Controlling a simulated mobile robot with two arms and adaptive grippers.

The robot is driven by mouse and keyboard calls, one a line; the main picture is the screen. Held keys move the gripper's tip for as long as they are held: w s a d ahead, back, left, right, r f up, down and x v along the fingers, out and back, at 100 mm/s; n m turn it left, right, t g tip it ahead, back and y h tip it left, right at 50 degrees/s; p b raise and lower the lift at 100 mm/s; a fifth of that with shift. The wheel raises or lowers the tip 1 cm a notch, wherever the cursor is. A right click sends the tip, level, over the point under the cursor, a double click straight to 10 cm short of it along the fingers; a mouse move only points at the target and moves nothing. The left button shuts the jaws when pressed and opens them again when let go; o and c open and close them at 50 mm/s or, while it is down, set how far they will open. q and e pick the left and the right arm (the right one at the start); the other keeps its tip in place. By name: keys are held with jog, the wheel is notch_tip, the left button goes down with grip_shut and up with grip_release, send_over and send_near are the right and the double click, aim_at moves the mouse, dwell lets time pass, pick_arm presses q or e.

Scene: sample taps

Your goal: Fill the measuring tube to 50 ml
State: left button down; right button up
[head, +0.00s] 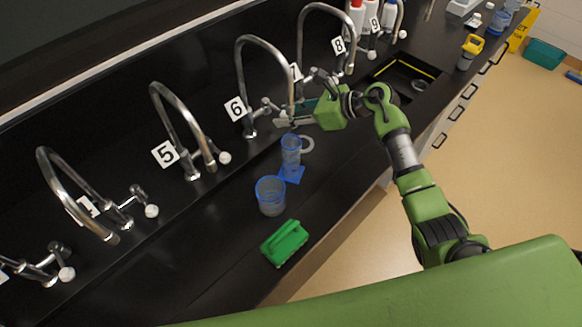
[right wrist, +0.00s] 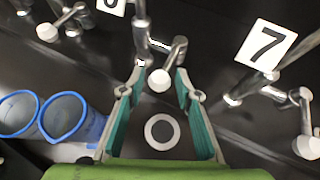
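The measuring tube (head: 291,152) is a clear blue cylinder upright on a blue foot on the black counter. In the head view it shows just below the spout mouth of tap 6 (head: 262,41). In the right wrist view its blue rim (right wrist: 62,117) is at the left. I cannot make out water in it. My right gripper (head: 290,121) is at tap 6. In the right wrist view the gripper (right wrist: 161,76) is open, with a white-ended tap handle (right wrist: 160,81) between its fingertips; I cannot tell whether they touch it. My left gripper is not in view.
A blue beaker (head: 271,197) stands left of the tube, and a green block-like object (head: 284,243) lies near the counter's front edge. A white ring (head: 306,144) lies beside the tube. Other taps, such as tap 5 (head: 183,115), line the back. A sink (head: 407,78) is to the right.

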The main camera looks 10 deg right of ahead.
jog(key=shift+a, duration=0.15)
jog(key=shift+s+d+r, duration=0.1)
jog(key=shift+d+r, duration=0.1)
jog(key=shift+d, duration=0.1)
jog(key=p+v, duration=0.2)
jog(key=v, duration=0.5)
jog(key=shift+s+d, duration=0.1)
jog(key=shift+d, duration=0.1)
dwell(0.5)
